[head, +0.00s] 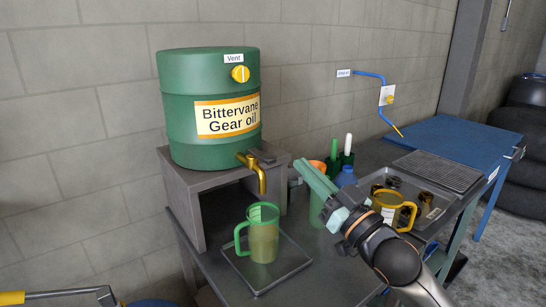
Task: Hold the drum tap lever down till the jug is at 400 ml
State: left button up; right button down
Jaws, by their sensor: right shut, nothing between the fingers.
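The green gear oil drum (180,110) lies on a grey stand (183,195). Its brass tap (261,181) points down, with a dark lever (263,156) on top. A clear jug with a green rim and handle (263,242) stands upright on a tray (285,272) below the spout. It looks tinted yellow-green inside; I cannot read its level or marks, and I see no clear stream. My right gripper (302,166) is shut and empty, with its teal fingertips to the right of the lever and apart from it. My left gripper is out of view.
A yellow vent knob (240,74) is on the drum. Right of my right gripper, a tray (440,209) holds dark parts and an amber jug (391,206). Behind it are a blue bottle (346,177) and green and white-topped tools. A blue bench (450,143) stands at the back right.

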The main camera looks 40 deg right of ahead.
notch_tip(320, 180, up, 4)
jog(key=f, duration=0.1)
send_over(262, 155)
jog(key=s, duration=0.5)
jog(key=shift+a+f+b, duration=0.2)
jog(key=shift+f+b, duration=0.15)
jog(key=shift+f, duration=1.6)
